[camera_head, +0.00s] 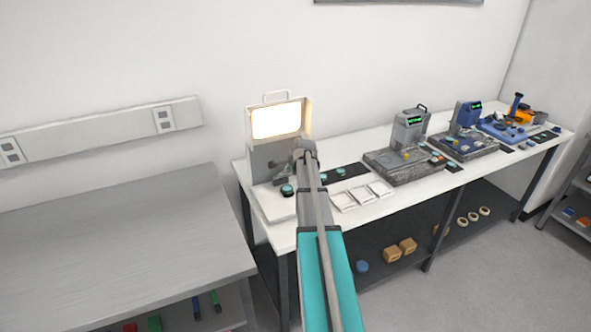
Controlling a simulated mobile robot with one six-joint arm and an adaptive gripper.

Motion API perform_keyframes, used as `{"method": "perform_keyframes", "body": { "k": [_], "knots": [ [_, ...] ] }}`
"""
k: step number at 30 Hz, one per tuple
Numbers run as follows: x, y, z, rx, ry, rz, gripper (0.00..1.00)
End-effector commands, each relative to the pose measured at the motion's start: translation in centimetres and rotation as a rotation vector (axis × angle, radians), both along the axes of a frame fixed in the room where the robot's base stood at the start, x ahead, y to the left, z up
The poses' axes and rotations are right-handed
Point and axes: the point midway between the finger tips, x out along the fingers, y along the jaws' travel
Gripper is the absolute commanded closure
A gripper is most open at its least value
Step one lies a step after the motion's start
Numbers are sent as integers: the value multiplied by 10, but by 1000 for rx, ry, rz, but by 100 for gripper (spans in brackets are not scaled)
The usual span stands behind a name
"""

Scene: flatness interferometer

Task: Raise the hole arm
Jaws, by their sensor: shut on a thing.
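The interferometer (258,157) is a grey unit with a bright, warm-lit screen (276,121) at the left end of the white bench. My arm reaches up from the bottom of the picture to the front of this unit. My gripper (283,180) is small and dark here, just below the screen and in front of the grey body. It is shut on a part at the unit's front, which I take to be the hole arm. That part is mostly hidden by my gripper and wrist, so its angle cannot be told.
A dark round piece with a teal top (287,190) sits just below my gripper. White trays (362,195) and a dark mat (349,171) lie to the right. Other instruments (408,150) stand farther along the bench (304,226). The grey table (110,240) at left is clear.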

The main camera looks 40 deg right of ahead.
Motion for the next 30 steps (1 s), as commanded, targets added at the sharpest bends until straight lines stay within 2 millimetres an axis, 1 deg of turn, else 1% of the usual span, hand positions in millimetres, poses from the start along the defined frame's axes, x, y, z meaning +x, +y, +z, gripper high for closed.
{"method": "perform_keyframes", "body": {
  "k": [1, 12, 26, 27, 29, 30],
  "knots": [
    [5, 4, 5, 6, 1, 6, 100],
    [17, 4, 12, 2, 5, 9, 100],
    [20, 6, 13, -1, 4, 12, 100],
    [20, 6, 13, -1, 4, 12, 78],
    [20, 6, 13, -1, 4, 13, 67],
    [20, 6, 13, -1, 4, 13, 60]
  ]
}}
